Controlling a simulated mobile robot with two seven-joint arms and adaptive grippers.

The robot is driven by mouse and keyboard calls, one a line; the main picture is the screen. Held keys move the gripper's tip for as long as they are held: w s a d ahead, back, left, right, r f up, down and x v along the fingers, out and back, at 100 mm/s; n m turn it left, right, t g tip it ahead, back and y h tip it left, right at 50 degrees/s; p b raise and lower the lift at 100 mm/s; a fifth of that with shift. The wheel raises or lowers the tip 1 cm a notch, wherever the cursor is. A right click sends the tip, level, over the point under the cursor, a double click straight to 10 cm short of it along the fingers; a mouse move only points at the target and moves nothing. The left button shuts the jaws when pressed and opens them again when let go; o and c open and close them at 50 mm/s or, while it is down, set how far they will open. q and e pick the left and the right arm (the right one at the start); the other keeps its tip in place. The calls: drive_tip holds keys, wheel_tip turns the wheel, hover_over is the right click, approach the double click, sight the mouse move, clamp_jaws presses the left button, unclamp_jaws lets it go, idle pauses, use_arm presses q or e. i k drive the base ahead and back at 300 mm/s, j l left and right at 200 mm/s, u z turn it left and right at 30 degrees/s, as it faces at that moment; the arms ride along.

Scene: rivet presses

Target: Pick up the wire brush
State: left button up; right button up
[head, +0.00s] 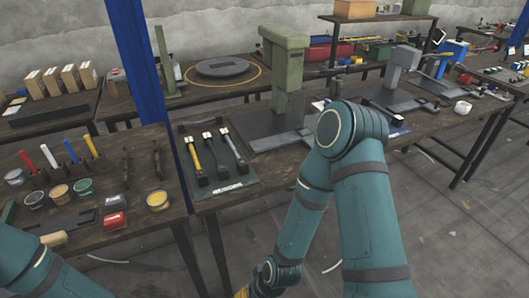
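I cannot pick out the wire brush with certainty. A pale wooden handle-like piece (53,238) lies at the near edge of the left bench, just above my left arm, and its other end is unclear. Several tools with red, white, blue and yellow handles stand behind the tins there. Three hammer-like tools (219,158) with pale heads lie on a dark mat (228,184). My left arm shows at the bottom left, its gripper out of frame. My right arm bends down to the bottom edge, its gripper out of frame; a small yellow bit shows beside its wrist.
The left bench (100,240) holds several tins, a red box (115,220) and dark tools. A blue post (145,70) rises between the benches. A green press (285,75) and a grey press (402,68) stand on the middle bench. Floor is clear at right.

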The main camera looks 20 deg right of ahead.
sight(57, 239)
drive_tip(key=z, duration=0.3)
drive_tip(key=u, duration=1.4)
